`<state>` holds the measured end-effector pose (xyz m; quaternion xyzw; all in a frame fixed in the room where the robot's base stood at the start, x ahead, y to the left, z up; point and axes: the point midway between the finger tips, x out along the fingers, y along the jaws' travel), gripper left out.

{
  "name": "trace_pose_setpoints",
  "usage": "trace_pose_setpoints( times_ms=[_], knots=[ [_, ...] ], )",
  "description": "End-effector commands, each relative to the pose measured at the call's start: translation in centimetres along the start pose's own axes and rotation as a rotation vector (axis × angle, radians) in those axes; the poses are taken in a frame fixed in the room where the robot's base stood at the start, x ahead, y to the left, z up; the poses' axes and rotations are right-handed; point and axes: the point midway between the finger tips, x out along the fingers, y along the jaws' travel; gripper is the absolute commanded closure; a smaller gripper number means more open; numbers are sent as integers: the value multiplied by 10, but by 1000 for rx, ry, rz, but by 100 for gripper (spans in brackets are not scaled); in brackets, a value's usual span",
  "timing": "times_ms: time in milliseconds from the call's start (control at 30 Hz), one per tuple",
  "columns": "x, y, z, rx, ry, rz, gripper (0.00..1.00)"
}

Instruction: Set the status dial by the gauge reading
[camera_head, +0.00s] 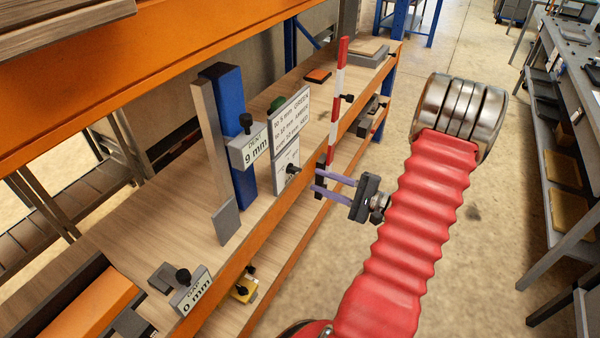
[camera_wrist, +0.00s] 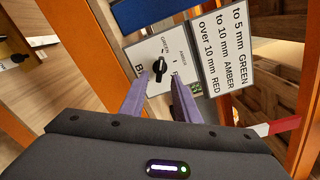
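The status dial is a black knob (camera_wrist: 160,68) on a pale panel; the panel (camera_head: 284,180) also shows in the head view, below the limits sign (camera_head: 290,120). The sign reads to 5 mm GREEN, to 10 mm AMBER, over 10 mm RED. In the wrist view "GREEN" and "AMBER" show near the knob; other lettering is partly hidden, and I cannot tell the knob's exact setting. A grey gauge plate (camera_head: 250,150) reads DENT 9 mm. My gripper (camera_head: 315,182) is open, its purple fingers apart and pointing at the dial, the knob showing between the tips.
Another plate (camera_head: 191,293) reads GAP 0 mm, nearer on the shelf. A red and white striped post (camera_head: 338,95) stands just beyond the dial. An orange shelf beam (camera_head: 250,240) runs along the front edge. The floor aisle (camera_head: 400,90) at right is clear.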

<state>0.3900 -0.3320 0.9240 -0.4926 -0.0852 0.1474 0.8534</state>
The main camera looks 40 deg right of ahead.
Motion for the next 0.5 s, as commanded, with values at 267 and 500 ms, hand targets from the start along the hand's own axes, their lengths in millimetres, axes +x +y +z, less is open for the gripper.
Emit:
trace_pose_setpoints(
  times_ms=[267, 500],
  knots=[
    [40, 0, 1, 0, -3, 2, 71],
    [69, 0, 0, 0, -1, 2, 71]
  ],
)
